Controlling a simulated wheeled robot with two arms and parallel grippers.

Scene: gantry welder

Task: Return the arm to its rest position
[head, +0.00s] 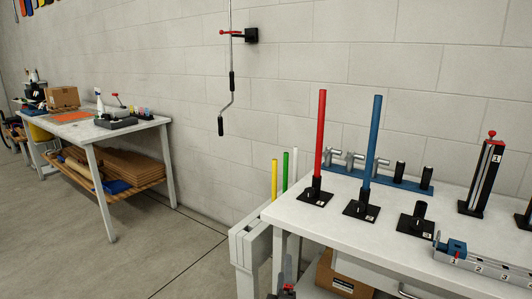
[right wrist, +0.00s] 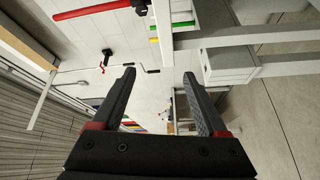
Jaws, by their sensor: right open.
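My right gripper (head: 286,290) shows only in part at the bottom edge of the head view, low beside the left leg of the white workbench (head: 286,214). In the right wrist view, my right gripper (right wrist: 159,74) has its two dark fingers wide apart with nothing between them. Past the fingers are the wall and floor, seen turned on their side. My left gripper is in neither view.
The workbench carries a red rod (head: 320,138) and a blue rod (head: 372,142) upright in black holders. An empty black holder (head: 415,222) stands to their right. A cardboard box (head: 340,281) sits under the bench. Open floor (head: 180,258) lies left.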

